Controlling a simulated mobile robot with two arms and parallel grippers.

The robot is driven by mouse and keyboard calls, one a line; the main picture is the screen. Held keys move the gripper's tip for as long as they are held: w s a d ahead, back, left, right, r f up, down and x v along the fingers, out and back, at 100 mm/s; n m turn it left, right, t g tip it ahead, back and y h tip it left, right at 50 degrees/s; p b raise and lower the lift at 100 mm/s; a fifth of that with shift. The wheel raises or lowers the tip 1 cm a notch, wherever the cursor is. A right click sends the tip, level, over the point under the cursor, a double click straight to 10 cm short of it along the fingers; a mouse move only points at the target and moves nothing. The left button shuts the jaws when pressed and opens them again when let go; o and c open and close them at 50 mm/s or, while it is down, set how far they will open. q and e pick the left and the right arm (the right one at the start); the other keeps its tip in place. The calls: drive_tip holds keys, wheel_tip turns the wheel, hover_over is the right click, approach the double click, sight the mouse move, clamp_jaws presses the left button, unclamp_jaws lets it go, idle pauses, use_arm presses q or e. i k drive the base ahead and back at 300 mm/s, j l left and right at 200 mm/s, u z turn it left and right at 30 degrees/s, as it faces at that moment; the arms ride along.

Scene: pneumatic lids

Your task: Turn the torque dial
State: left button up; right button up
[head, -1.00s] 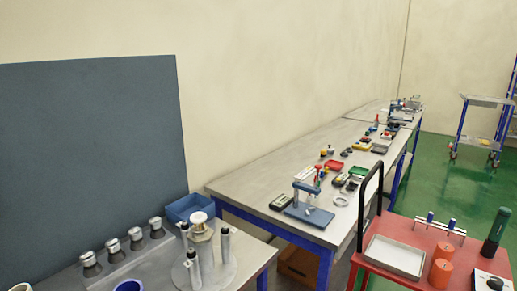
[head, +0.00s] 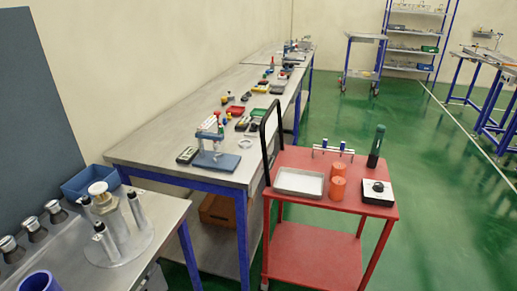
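A small white box with a black round knob (head: 377,188) sits on the right end of the red cart's top; it looks like a dial, but any markings are too small to read. A dark green cylindrical tool (head: 376,146) stands upright behind it. Neither of my grippers is in the head view, and nothing touches the knob.
The red cart (head: 310,194) also carries a metal tray (head: 299,182), orange cylinders (head: 337,188) and a small rack (head: 333,151). A long workbench (head: 140,150) runs along the wall. A nearer metal table (head: 165,212) holds a round fixture (head: 108,220). Green floor is clear at right.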

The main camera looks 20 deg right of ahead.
sight(378, 186)
drive_tip(key=z, duration=1.3)
